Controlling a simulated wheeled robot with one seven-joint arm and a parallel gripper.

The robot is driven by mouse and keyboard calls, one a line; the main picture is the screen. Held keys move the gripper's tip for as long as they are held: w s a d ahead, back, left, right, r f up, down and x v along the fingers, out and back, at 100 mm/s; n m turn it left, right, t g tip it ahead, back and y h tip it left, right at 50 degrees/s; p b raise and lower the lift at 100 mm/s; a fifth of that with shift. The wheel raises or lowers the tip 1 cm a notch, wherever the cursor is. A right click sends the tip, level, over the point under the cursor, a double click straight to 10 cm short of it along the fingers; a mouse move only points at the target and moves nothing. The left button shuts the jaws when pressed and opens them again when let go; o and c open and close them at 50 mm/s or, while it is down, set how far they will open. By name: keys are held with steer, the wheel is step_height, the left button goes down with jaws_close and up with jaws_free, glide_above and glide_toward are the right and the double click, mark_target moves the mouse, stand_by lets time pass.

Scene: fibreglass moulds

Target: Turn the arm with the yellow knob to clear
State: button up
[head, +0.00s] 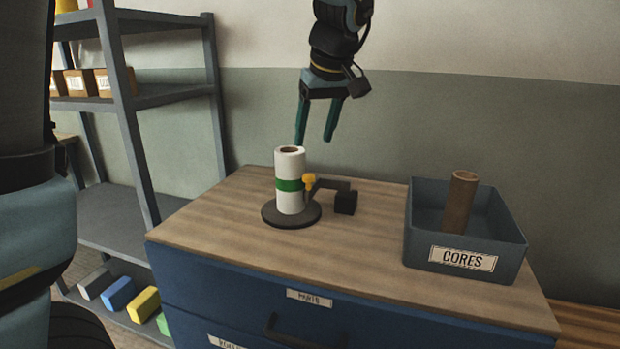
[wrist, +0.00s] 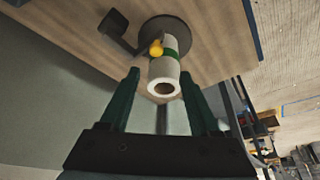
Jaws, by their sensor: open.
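A white roll (head: 290,165) with a green band stands upright on a round dark base (head: 291,215) on the wooden cabinet top. A dark arm (head: 332,184) runs from a black block (head: 345,203) to the roll, with a yellow knob (head: 309,181) at its end, beside the green band. In the wrist view the roll (wrist: 162,82), the yellow knob (wrist: 156,48) and the dark arm (wrist: 115,28) lie beyond my fingertips. My gripper (head: 317,142) is open and empty, above and behind the roll, fingers pointing down. It also shows in the wrist view (wrist: 158,78).
A grey-blue bin (head: 420,240) labelled CORES stands at the right of the cabinet top (head: 370,262), with a brown tube (head: 460,202) upright in it. A grey shelf rack (head: 135,120) stands at the left. The top between the black block and the bin is clear.

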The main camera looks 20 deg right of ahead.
mark_target(309, 175)
steer(key=x, duration=0.3)
steer(key=p+x, duration=0.1)
steer(key=x, duration=0.3)
steer(key=p+x, duration=0.1)
steer(key=x, duration=0.2)
steer(key=shift+d+f, duration=0.2)
steer(key=shift+d, duration=0.2)
jaws_close()
stand_by(1.0)
